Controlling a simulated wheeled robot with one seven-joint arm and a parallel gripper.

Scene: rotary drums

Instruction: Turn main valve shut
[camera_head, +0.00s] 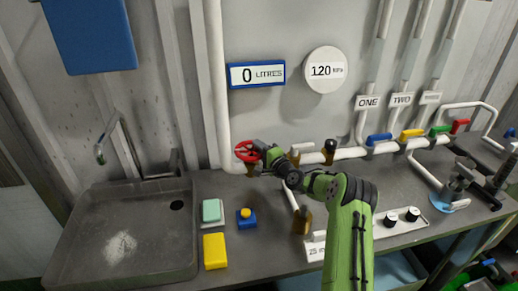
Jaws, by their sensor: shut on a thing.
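The main valve's red handwheel (246,151) sits on the white pipe at the back of the counter, near the foot of the tall vertical pipe. My gripper (261,151) is at the right side of the red wheel, at the end of my green arm. Its jaws are closed on the wheel's rim, though the fingers are small and partly hidden here. I cannot tell the valve's turn position from this view.
A grey sink (130,235) is at the left. A green sponge (212,211), a yellow block (215,251) and a blue box with a yellow button (246,217) lie beside it. A brass weight (302,221) stands near my arm. Coloured valve levers (412,133) line the pipe at right. A sign (256,74) reads 0 litres.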

